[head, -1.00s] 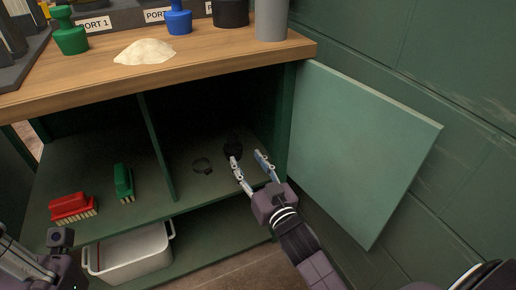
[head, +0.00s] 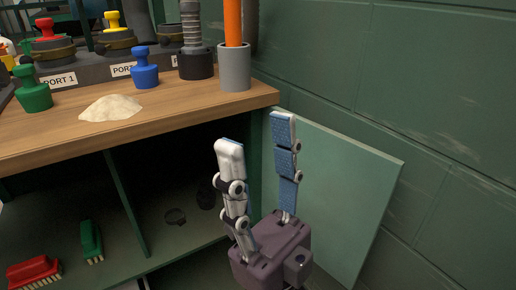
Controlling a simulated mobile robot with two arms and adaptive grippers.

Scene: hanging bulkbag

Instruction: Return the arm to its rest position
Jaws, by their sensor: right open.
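My right gripper (head: 257,150) is raised in front of the open cabinet, close to the camera. Its two fingers point up and stand wide apart with nothing between them. It covers part of the cabinet opening and the open door's inner edge. My left gripper is out of the picture.
The green cabinet door (head: 335,190) stands open at the right, by the block wall. Red (head: 34,272) and green (head: 92,241) brushes lie on the shelf. On the wooden top (head: 180,119) are a powder pile (head: 111,108), a blue stopper (head: 145,72), a green stopper (head: 33,92) and a grey cylinder (head: 235,69).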

